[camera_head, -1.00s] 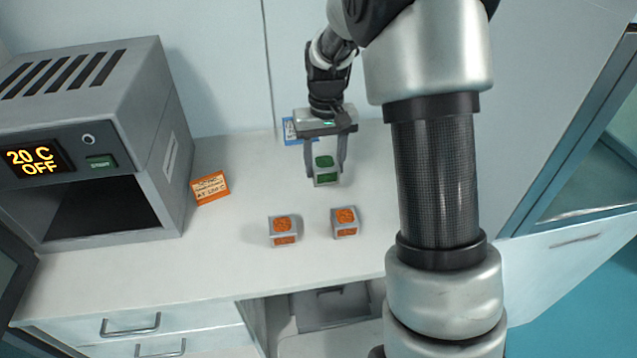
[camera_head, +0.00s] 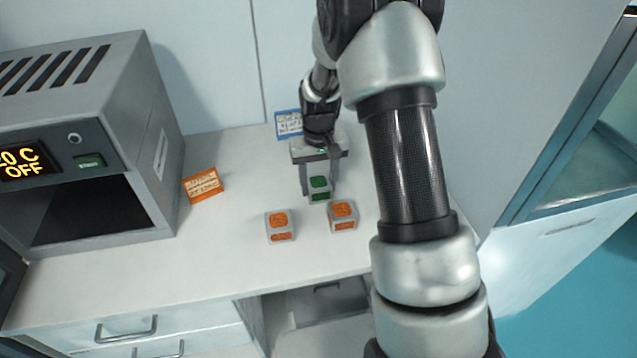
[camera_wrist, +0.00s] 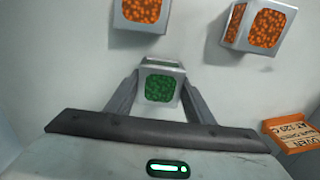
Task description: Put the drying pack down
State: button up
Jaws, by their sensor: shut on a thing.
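The drying pack is a small grey box with green windows (camera_head: 319,190). My gripper (camera_head: 318,188) is shut on it, with a finger on each side. In the wrist view the green pack (camera_wrist: 160,86) sits upright between the two fingertips (camera_wrist: 161,88). It is over the white counter (camera_head: 235,250), low down; I cannot tell whether its base touches the surface. Two similar grey packs with orange windows stand on the counter in front of it, one to the left (camera_head: 280,226) and one to the right (camera_head: 342,216).
A grey oven (camera_head: 110,150) with an open dark chamber and a "20 C OFF" style display stands at the left. A blue label card (camera_head: 289,124) is at the wall behind my gripper. Counter left of the packs is clear.

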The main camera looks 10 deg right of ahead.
jog(key=shift+f, duration=0.2)
jog(key=o, duration=1.2)
jog(key=shift+r, duration=0.1)
jog(key=shift+c, duration=0.2)
jog(key=shift+r, duration=0.1)
